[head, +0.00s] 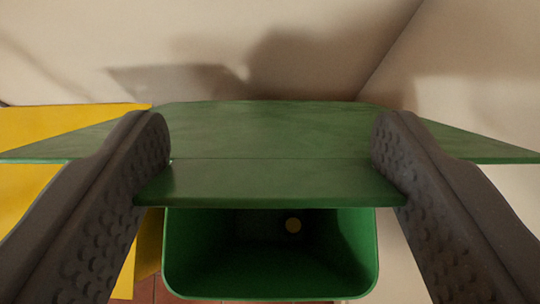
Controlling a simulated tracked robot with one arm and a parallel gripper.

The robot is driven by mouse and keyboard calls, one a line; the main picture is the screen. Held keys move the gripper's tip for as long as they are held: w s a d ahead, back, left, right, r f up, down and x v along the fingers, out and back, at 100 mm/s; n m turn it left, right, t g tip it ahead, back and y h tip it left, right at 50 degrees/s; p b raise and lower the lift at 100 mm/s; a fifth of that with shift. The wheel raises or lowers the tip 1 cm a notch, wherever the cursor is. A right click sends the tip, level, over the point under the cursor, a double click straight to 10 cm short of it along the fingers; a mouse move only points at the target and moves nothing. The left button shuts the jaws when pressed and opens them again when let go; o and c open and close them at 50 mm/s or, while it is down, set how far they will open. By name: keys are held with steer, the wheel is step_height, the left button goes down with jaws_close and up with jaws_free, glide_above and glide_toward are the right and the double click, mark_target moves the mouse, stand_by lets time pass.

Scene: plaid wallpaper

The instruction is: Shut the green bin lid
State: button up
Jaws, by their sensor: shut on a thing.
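The green bin lid (265,182) stretches across the middle of the head view, with wide wings to the left and right. My gripper (270,140) has one dark, knobbly finger at each side of the lid's narrower near part, and is shut on it. The green bin (368,265) is below, with its mouth uncovered towards me. The lid stands raised from the near rim. The lid hides the far part of the bin's mouth.
A yellow panel (60,122) is at the left, close beside the green lid. A pale wall (200,45) rises behind, with a corner at the right. A strip of reddish tiled floor shows at lower left.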

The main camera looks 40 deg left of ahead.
steer(key=shift+s+d+f+b, duration=0.3)
steer(key=shift+s+d+f, duration=0.15)
steer(key=shift+d, duration=0.2)
steer(key=shift+r, duration=0.1)
steer(key=o, duration=1.4)
steer(key=shift+a, duration=0.15)
steer(key=shift+s+r, duration=0.1)
steer(key=shift+r, duration=0.05)
steer(key=shift+v, duration=0.95)
steer(key=p+v, duration=0.2)
steer(key=v, duration=0.9)
steer(key=shift+s+d, duration=0.15)
steer(key=shift+d, duration=0.05)
